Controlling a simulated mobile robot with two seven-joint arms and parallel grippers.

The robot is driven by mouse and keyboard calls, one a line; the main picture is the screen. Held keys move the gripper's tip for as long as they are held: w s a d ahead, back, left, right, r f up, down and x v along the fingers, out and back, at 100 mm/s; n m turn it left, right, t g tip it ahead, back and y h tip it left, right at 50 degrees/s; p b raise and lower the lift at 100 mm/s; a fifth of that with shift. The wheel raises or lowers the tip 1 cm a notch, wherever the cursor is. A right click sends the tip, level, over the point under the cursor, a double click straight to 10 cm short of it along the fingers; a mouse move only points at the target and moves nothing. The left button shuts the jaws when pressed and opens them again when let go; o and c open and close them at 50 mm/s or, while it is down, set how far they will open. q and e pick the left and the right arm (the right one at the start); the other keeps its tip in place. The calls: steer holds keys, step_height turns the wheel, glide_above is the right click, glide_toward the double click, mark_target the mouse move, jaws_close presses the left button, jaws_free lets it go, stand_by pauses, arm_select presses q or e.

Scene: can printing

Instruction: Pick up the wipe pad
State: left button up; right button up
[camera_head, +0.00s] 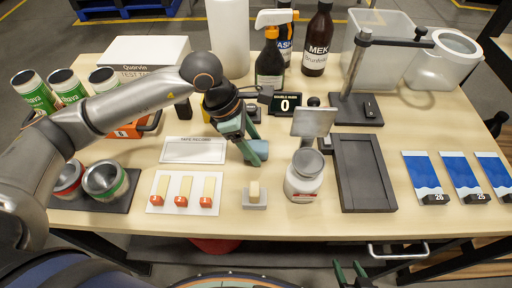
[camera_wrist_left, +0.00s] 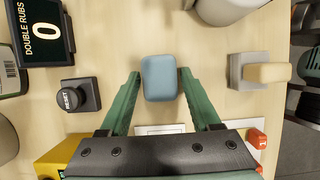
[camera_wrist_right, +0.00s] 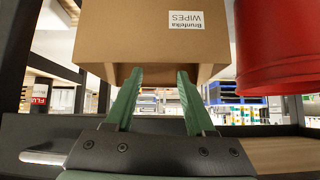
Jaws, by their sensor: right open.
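The wipe pad, a blue-grey rounded block, lies at the middle of the table in the head view (camera_head: 258,149). It also shows in the left wrist view (camera_wrist_left: 159,78), between the fingertips. My left gripper (camera_head: 246,154) points down at it, with one green finger on each side and narrow gaps to the pad; in the left wrist view the jaws (camera_wrist_left: 159,80) are open. In the head view the fingers hide part of the pad. My right gripper (camera_head: 350,274) is open and empty below the table's front edge, facing a cardboard wipes box (camera_wrist_right: 150,35) in the right wrist view.
A cream block on a grey holder (camera_head: 255,198), a white jar (camera_head: 304,183) and a label card (camera_head: 193,150) stand near the pad. The counter display (camera_head: 285,103) and bottles are behind.

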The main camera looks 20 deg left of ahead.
arm_select(q)
jaws_close()
steer(key=shift+r, duration=0.1)
stand_by(0.3)
steer(key=shift+r, duration=0.6)
steer(key=a+r+b, duration=0.2)
steer(key=a+r, duration=0.9)
steer(key=a, duration=0.3)
steer(key=shift+s+r, duration=0.2)
steer(key=shift+r, duration=0.15)
